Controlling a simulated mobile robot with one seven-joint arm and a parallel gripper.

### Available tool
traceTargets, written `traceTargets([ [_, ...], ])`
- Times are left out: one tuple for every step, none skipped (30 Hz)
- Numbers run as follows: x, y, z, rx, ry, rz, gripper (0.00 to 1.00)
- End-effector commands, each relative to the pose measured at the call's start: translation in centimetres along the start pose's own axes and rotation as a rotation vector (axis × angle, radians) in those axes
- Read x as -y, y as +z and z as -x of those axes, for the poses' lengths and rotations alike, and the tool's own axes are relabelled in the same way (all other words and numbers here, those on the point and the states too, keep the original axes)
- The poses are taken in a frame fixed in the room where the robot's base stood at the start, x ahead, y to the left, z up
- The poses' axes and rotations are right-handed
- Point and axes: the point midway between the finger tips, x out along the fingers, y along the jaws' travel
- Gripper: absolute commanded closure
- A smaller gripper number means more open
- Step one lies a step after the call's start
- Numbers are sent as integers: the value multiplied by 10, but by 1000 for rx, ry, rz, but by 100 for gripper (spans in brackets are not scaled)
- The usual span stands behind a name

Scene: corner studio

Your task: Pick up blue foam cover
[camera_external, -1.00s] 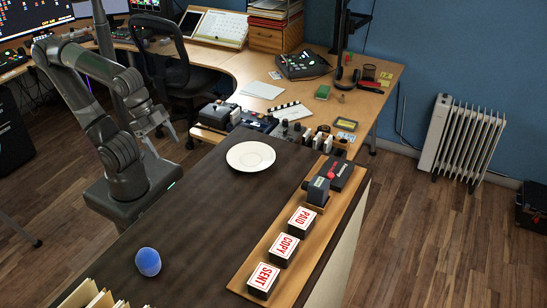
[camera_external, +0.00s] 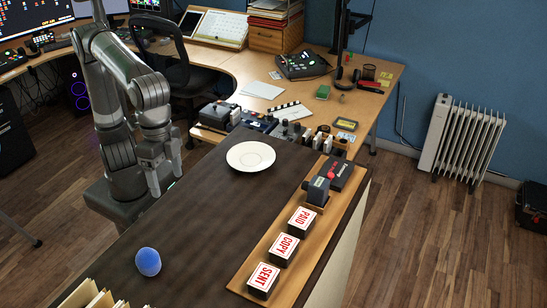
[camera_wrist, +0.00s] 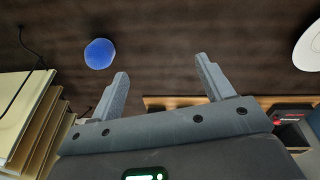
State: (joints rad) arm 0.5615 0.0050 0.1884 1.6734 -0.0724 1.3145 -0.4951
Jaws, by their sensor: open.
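The blue foam cover (camera_external: 148,262) is a small rounded blue piece on the dark counter top (camera_external: 200,215), near its front left in the external view. In the wrist view the blue foam cover (camera_wrist: 99,54) shows at the upper left, beyond and left of the fingertips. My gripper (camera_external: 165,185) hangs at the counter's left edge, behind the cover and apart from it. In the wrist view my gripper (camera_wrist: 162,72) has its two fingers spread wide with nothing between them.
A white plate (camera_external: 251,156) lies toward the back of the counter. A wooden tray (camera_external: 240,279) with several stamp blocks runs along the right edge. Upright folders (camera_external: 95,297) stand at the front left, close to the cover. The counter's middle is clear.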

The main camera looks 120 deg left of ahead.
Motion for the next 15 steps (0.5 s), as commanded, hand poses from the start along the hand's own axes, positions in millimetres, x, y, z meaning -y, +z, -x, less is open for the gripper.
traceTargets([
  [-23,-6,-7,20,-14,-2,26],
  [-35,-8,-9,29,-22,1,26],
  [-50,-11,-13,42,-33,6,26],
  [-61,-13,-16,50,-41,11,26],
  [-72,-13,-19,58,-50,12,26],
  [-86,-14,-23,66,-60,16,26],
  [-95,-14,-26,72,-68,19,26],
  [-104,-14,-28,77,-76,22,26],
  [-113,-14,-32,82,-85,24,26],
  [-120,-14,-33,85,-90,25,26],
  [-126,-13,-35,88,-96,27,26],
  [-132,-13,-37,89,-100,28,26],
  [-135,-12,-38,91,-104,29,26],
  [-138,-12,-40,93,-107,30,26],
  [-140,-11,-42,95,-110,32,26],
])
